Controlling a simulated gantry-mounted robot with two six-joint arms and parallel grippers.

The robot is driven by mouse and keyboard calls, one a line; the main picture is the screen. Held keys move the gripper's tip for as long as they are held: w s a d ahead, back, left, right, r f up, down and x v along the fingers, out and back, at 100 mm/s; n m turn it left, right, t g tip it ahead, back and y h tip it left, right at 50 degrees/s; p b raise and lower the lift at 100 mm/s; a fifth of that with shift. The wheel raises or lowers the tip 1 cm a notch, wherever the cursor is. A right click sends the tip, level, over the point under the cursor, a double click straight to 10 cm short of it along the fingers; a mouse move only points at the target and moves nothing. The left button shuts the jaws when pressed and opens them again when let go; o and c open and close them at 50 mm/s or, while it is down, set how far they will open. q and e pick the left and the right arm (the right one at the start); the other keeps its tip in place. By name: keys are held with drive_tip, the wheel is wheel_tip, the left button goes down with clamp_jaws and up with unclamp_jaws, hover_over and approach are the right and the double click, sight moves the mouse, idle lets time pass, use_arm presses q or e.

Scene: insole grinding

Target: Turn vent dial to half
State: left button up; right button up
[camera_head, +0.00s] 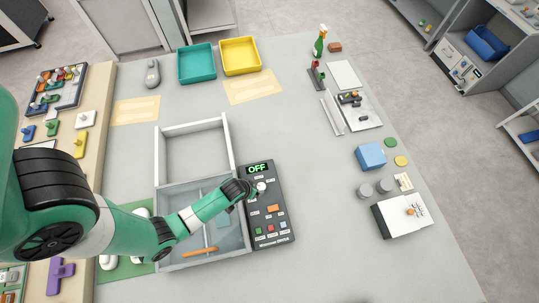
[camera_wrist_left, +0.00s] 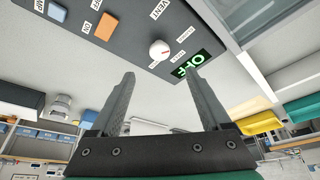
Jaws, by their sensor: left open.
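In the head view the dial (camera_head: 261,187) sits near the panel's (camera_head: 268,238) top, just below the green OFF display (camera_head: 257,168). My left gripper (camera_head: 253,188) is at the dial's left side. In the wrist view its two fingers (camera_wrist_left: 161,80) are open and empty, with the dial ahead between their tips. My right gripper is not in view.
An orange button (camera_head: 272,208) and several small buttons lie lower on the panel. A teal tray (camera_head: 197,64) and a yellow tray (camera_head: 240,56) stand behind.

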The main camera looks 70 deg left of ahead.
sight(261, 187)
use_arm(q)
drive_tip(key=b+x, duration=0.5)
drive_tip(key=x, duration=0.6)
drive_tip(key=shift+w+a+f, duration=0.15)
clamp_jaws()
